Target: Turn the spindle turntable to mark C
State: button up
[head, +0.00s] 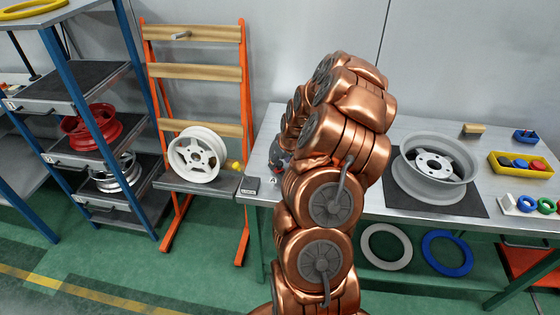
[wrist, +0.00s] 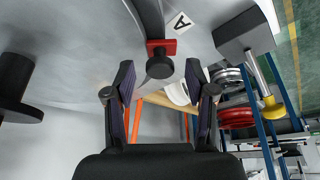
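The spindle turntable shows in the wrist view as a dark curved rim (wrist: 150,18) at the top. A red block (wrist: 168,45) with a black round knob (wrist: 159,66) is at its edge. A white card marked A (wrist: 178,24) lies beside the rim; mark C is not visible. My gripper (wrist: 160,72) is open, with one finger on each side of the knob in the picture; I cannot tell whether they touch it. In the head view my arm hides the gripper and most of the turntable; card A (head: 272,180) shows left of the arm.
A grey wheel (head: 433,165) lies on a black mat (head: 400,202) at the bench's right, near a yellow tray (head: 520,174). A lever with a yellow ball (head: 237,166) stands by the bench's left edge. A wheel rack (head: 195,70) and shelves (head: 75,85) are further left.

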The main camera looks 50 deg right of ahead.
grip_shut()
dwell(0.6)
